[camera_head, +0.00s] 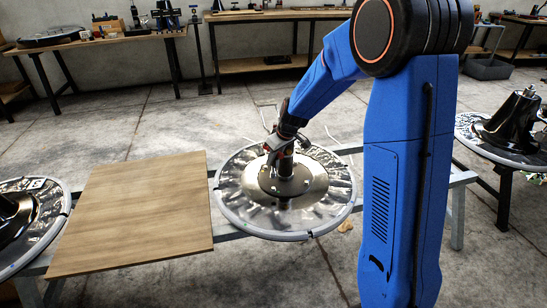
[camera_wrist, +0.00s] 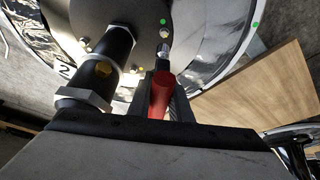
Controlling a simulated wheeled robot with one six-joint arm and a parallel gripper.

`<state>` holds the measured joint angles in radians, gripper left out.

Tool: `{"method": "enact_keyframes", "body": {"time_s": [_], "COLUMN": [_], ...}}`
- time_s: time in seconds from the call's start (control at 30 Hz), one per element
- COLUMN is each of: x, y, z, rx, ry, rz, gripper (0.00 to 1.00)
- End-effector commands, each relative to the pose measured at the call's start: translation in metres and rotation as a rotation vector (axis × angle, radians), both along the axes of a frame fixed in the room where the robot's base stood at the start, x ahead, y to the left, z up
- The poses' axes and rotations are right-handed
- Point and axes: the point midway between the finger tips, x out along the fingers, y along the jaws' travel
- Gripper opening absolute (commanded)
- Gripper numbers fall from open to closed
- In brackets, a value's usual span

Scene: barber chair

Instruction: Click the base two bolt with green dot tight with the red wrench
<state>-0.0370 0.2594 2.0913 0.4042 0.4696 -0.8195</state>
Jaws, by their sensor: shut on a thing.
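The red wrench (camera_wrist: 160,96) is held between my gripper's (camera_wrist: 162,86) jaws in the wrist view, its metal head (camera_wrist: 163,50) pointing at the base's hub plate. The base with a "2" label (camera_wrist: 64,71) is a round, shiny disc; it also shows in the head view (camera_head: 232,208). A green dot (camera_wrist: 163,21) lies on the hub plate just beyond the wrench head. A bolt shows beside this dot; whether the head touches it I cannot tell. In the head view my gripper (camera_head: 281,150) is low over the hub, beside the dark central post (camera_head: 285,168).
A wooden board (camera_head: 132,212) lies left of the base. Another round base (camera_head: 28,222) is at the far left and one (camera_head: 505,130) at the right. The dark post (camera_wrist: 108,50) stands close left of the wrench. A second green dot (camera_wrist: 256,24) marks the rim.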

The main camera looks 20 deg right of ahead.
Motion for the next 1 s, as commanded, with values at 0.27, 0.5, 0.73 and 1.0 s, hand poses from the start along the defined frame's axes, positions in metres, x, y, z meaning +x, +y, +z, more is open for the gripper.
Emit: {"method": "enact_keyframes", "body": {"time_s": [0.27, 0.5, 0.73, 1.0], "x": [0.0, 0.0, 0.0, 0.0], "y": [0.0, 0.0, 0.0, 0.0], "z": [-0.015, -0.028, -0.042, -0.054], "rx": [0.0, 0.001, 0.001, 0.001], "ry": [0.0, 0.001, 0.002, -0.001], "rz": [-0.001, -0.001, -0.001, -0.001], "gripper": [0.0, 0.0, 0.0, 0.0]}}
